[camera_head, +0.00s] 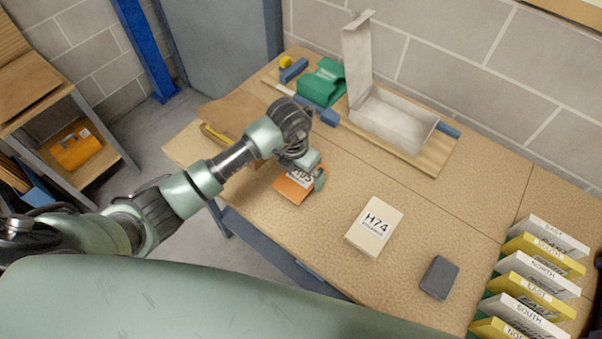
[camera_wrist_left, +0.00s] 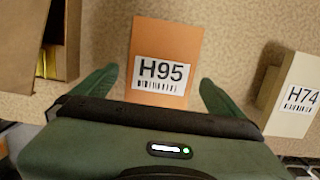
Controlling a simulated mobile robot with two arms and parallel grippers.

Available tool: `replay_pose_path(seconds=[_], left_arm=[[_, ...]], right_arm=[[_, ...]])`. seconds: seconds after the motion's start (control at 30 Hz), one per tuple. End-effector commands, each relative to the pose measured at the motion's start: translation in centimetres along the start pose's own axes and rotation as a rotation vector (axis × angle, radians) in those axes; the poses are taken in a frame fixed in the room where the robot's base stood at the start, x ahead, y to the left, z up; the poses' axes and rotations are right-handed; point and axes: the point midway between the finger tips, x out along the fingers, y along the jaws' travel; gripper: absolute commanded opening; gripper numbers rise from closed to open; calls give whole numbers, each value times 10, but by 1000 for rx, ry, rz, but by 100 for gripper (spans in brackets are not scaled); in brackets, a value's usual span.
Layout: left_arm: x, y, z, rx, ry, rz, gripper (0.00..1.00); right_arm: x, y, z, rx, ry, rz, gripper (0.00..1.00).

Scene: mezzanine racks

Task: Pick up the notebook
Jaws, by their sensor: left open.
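A flat orange item (camera_head: 292,187) with a white H95 label lies on the table's front left part. It may be the notebook; I cannot tell for certain. In the left wrist view the orange item (camera_wrist_left: 166,60) lies between the two green fingers, its near end hidden by the gripper body. My left gripper (camera_head: 308,172) is open and empty above it and covers part of it in the head view. A small dark grey item (camera_head: 439,277) with rounded corners lies at the front right. My right gripper is not in view.
A cream box (camera_head: 374,227) labelled H74 lies right of the orange item. A cardboard tray (camera_head: 232,118) is at the left, labelled stacked pieces (camera_head: 540,265) at the right.

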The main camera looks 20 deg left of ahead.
Motion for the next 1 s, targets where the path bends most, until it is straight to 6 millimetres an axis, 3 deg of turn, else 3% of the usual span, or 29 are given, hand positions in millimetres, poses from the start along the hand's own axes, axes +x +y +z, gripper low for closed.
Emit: replay_pose_path(seconds=[0.1, 0.33, 0.37, 0.57, 0.6, 1.0], left_arm=[[10, -1, -1, -1, 1, -2, 100], [13, 0, 0, 1, -2, -1, 100], [13, 0, 0, 1, -2, -1, 94], [12, 0, 0, 1, -1, -1, 39], [12, 0, 0, 1, -2, -1, 35], [2, 0, 3, 1, -5, 0, 35]], right_arm=[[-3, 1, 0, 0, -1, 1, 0], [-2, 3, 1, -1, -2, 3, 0], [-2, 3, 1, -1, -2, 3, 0], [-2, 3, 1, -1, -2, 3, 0], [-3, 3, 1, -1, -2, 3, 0], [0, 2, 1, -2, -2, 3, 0]])
